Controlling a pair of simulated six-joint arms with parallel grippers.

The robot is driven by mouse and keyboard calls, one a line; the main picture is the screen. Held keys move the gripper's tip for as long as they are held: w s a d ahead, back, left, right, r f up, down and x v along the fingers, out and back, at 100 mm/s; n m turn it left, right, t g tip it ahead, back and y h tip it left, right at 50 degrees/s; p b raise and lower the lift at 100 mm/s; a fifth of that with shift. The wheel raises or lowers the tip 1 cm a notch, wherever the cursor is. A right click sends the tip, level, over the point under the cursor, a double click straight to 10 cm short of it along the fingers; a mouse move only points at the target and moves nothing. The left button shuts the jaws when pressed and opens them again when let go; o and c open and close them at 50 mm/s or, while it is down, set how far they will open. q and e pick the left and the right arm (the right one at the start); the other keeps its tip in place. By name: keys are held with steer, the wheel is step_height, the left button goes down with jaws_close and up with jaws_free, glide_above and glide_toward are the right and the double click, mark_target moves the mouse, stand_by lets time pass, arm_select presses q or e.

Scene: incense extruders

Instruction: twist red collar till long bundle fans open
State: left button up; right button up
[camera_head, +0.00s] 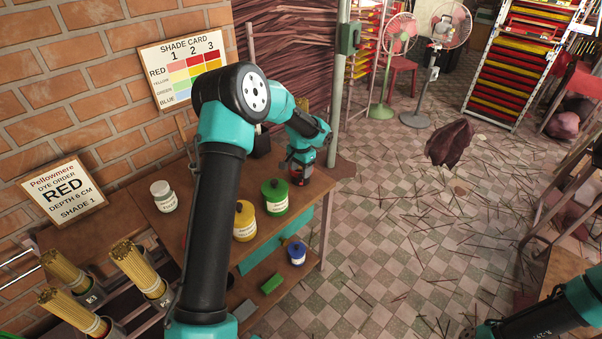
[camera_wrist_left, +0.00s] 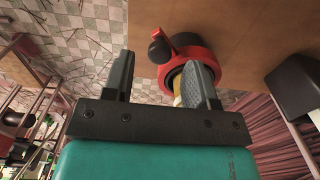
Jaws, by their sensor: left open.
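My left gripper (camera_head: 299,176) points down over the far right part of the wooden table. In the left wrist view its jaws (camera_wrist_left: 159,72) are open. A red ring-shaped part (camera_wrist_left: 203,52) with a black knob (camera_wrist_left: 159,51) on a short red arm lies just beyond the fingers; it looks like the red collar. The right-hand finger overlaps its ring, and I cannot tell whether they touch. In the head view only a little red shows at the gripper. Incense stick bundles (camera_head: 64,269) stand in holders at lower left. My right gripper is out of frame.
On the table (camera_head: 178,193) stand a white jar (camera_head: 163,196), a yellow jar (camera_head: 244,222) and a green jar (camera_head: 275,196). A blue jar (camera_head: 296,253) and a green block (camera_head: 271,284) sit lower. A red dye order sign (camera_head: 63,190) leans at the wall. A green post (camera_head: 341,90) rises behind the gripper.

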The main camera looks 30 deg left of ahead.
arm_select(q)
steer(key=shift+f, duration=1.05)
jaws_close()
